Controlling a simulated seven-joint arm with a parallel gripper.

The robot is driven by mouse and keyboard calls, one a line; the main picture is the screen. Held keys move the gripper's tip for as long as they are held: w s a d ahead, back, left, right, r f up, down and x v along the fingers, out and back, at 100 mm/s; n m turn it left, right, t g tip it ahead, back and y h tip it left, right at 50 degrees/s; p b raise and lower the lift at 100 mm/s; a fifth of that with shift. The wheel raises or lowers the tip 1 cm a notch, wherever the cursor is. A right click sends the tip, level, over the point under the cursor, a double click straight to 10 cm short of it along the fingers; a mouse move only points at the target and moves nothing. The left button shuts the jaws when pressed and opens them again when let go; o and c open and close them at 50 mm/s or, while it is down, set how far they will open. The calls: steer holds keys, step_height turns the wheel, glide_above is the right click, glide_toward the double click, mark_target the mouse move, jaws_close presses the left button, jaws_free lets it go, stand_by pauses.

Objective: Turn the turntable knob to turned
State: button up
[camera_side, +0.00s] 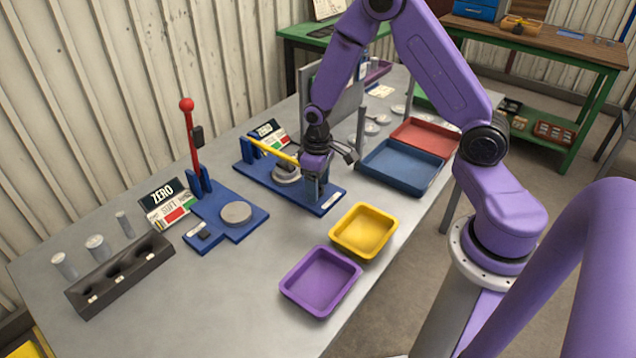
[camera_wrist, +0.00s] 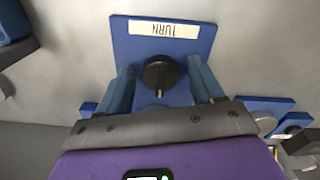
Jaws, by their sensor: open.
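The turntable knob (camera_wrist: 159,74) is a dark round knob with a lighter bar or pin on it, on a blue base plate by a label reading "TURN" (camera_wrist: 165,29). My gripper (camera_wrist: 160,66) is open, with one finger on each side of the knob; I cannot tell whether either finger touches it. In the side view my gripper (camera_side: 317,187) points down over the right end of the blue base (camera_side: 328,206) and hides the knob. A grey round turntable (camera_side: 286,174) and a yellow bar (camera_side: 276,150) are on the same base, left of my gripper.
A yellow tray (camera_side: 364,231) and a purple tray (camera_side: 321,281) lie in front of the base. Blue (camera_side: 402,167) and red (camera_side: 425,138) trays lie to the right. A blue fixture with a red-knobbed lever (camera_side: 191,140) stands to the left. Bare table lies between.

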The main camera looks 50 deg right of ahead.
steer(key=c, duration=1.1)
steer(key=shift+o, duration=0.2)
steer(key=shift+m, duration=0.3)
steer(key=m, duration=0.3)
steer(key=shift+a, duration=0.1)
steer(key=shift+m, duration=1.9)
steer(key=o, duration=1.1)
steer(key=shift+c, duration=0.2)
